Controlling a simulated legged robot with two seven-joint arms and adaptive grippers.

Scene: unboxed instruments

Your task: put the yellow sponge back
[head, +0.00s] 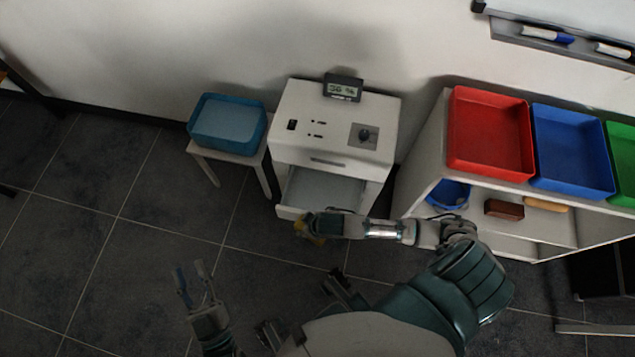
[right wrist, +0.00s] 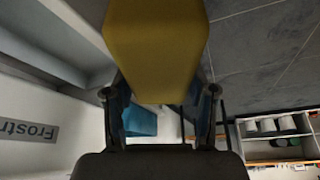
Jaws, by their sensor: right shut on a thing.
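The yellow sponge (head: 318,239) is held in my right gripper (head: 306,226), just in front of the open drawer of the white cabinet. In the right wrist view the sponge (right wrist: 155,45) fills the top middle, and the right gripper's fingers (right wrist: 160,95) are shut on its sides. In the head view the gripper and wrist cover much of the sponge. My left gripper (head: 192,277) is low on the left over the floor, with its fingers apart and nothing between them.
The white cabinet (head: 300,104) has an open drawer (head: 325,188). A blue bin (head: 228,122) stands on a small table to its left. On the right, a shelf holds red (head: 490,133), blue (head: 572,150) and green trays, with a blue bucket (head: 449,194) and brown block (head: 503,209) below.

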